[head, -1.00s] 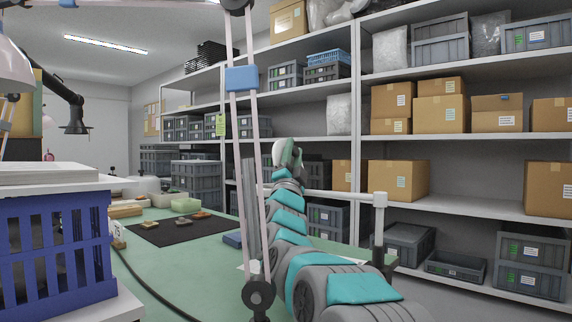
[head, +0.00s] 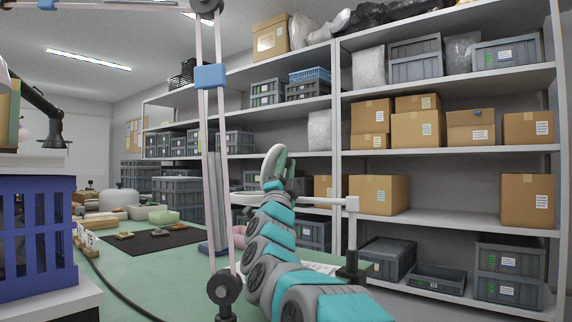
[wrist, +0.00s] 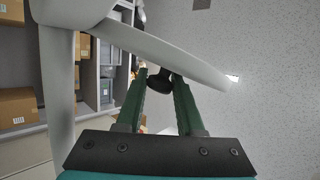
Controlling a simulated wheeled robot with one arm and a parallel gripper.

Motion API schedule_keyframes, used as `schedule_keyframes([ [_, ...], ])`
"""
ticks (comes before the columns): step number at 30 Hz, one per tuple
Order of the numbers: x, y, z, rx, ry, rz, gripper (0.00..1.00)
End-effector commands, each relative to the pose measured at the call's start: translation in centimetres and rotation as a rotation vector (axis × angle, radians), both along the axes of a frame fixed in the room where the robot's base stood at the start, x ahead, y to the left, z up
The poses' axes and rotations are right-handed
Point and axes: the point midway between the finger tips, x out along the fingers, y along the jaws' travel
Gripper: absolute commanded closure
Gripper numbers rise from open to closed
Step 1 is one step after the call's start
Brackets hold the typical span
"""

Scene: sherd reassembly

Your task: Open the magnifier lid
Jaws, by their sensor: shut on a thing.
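The magnifier lid (wrist: 195,52) is a pale grey disc, seen nearly edge-on and slanting across the wrist view. A black knob (wrist: 160,84) stands out from it. My gripper (wrist: 160,76) has its two green fingers shut on this knob. In the head view a pale oval disc (head: 272,160), which looks like the lid, stands steeply tilted at the far end of my teal and grey arm. My fingertips there are too small to tell apart. The magnifier's white bar (head: 325,200) runs behind my arm to a dark post. The lens is hidden.
A spring lamp arm (head: 210,150) with a blue clamp rises close in front of my view, left of my arm. The green bench (head: 150,270) holds a black mat (head: 155,241) with sherds. A blue crate (head: 40,240) is at left. Shelves with boxes stand behind.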

Motion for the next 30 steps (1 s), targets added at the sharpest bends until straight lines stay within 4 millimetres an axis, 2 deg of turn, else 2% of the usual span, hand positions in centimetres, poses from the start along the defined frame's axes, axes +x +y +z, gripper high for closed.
schedule_keyframes([
  [14, 0.29, -0.23, -0.5, 0.002, 0.009, -0.003, 1.0],
  [15, 0.3, -0.22, -0.52, 0.001, 0.009, -0.002, 0.6],
  [22, 0.19, -0.1, -0.36, 0.0, 0.006, -0.001, 0.34],
  [30, 0.11, -0.07, -0.14, 0.0, 0.003, -0.001, 0.33],
])
